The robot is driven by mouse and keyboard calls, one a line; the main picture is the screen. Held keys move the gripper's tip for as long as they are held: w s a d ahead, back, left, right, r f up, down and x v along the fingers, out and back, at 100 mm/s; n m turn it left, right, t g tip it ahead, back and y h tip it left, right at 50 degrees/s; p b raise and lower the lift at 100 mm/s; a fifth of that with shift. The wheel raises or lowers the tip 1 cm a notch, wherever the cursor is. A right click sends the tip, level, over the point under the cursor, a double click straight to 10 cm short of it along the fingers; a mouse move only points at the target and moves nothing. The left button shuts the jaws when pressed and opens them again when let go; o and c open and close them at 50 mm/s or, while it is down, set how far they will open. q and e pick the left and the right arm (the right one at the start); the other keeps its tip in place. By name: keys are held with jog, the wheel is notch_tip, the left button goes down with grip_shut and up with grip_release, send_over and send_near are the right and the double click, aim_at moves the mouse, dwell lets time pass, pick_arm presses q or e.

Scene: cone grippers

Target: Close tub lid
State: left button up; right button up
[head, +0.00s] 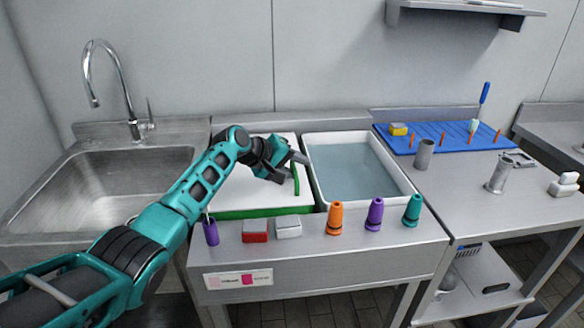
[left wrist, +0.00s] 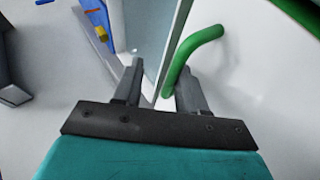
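A white lid panel (head: 236,178) with a green front edge lies left of an open white-rimmed tub (head: 409,186) of water. What lies under the panel is hidden. A green bar handle (head: 296,182) stands on the panel's right side; it shows large in the left wrist view (left wrist: 196,56). My left gripper (head: 303,158) is at the handle, near the edge between panel and tub. In the left wrist view its fingers (left wrist: 156,88) are apart, with the handle's lower end between them, close to the right finger. Contact cannot be told. My right gripper is out of view.
Orange (head: 335,218), purple (head: 375,214) and teal (head: 412,210) cones stand on the front ledge, with a red-white block (head: 255,231) and grey-white block (head: 288,228). A sink (head: 95,185) is left. A blue mat (head: 440,137) and metal cups are on the right counter.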

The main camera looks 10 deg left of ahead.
pick_arm(q)
jog(key=shift+s+f, duration=0.1)
jog(key=shift+f, duration=0.2)
dwell(0.4)
jog(key=shift+s+a+r, duration=0.25)
jog(key=shift+a+r, duration=0.05)
jog(key=p+v, duration=0.1)
jog(key=v, duration=1)
jog(key=shift+s+r+p, duration=0.3)
jog(key=shift+p, duration=0.05)
jog(key=shift+a+f, duration=0.1)
jog(key=shift+a, duration=0.05)
